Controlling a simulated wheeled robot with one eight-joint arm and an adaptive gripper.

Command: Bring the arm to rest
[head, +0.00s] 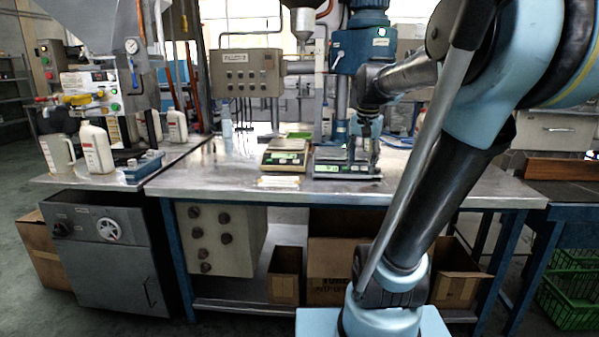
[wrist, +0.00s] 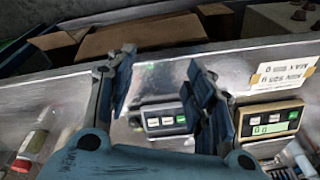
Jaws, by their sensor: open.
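My arm (head: 478,95) reaches in from the right of the head view and bends down toward the steel bench. My gripper (head: 366,150) hangs over the right-hand scale (head: 341,168), partly covering it. In the wrist view my gripper (wrist: 162,82) has its two fingers wide apart with nothing between them. The right-hand scale also shows there, just beyond the fingers (wrist: 158,118). I cannot tell whether the fingertips touch anything.
White bottles (head: 96,148) and a jug (head: 57,153) stand by the machine at left. Cardboard boxes (head: 336,262) lie under the bench (head: 230,180). The bench's right part is clear.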

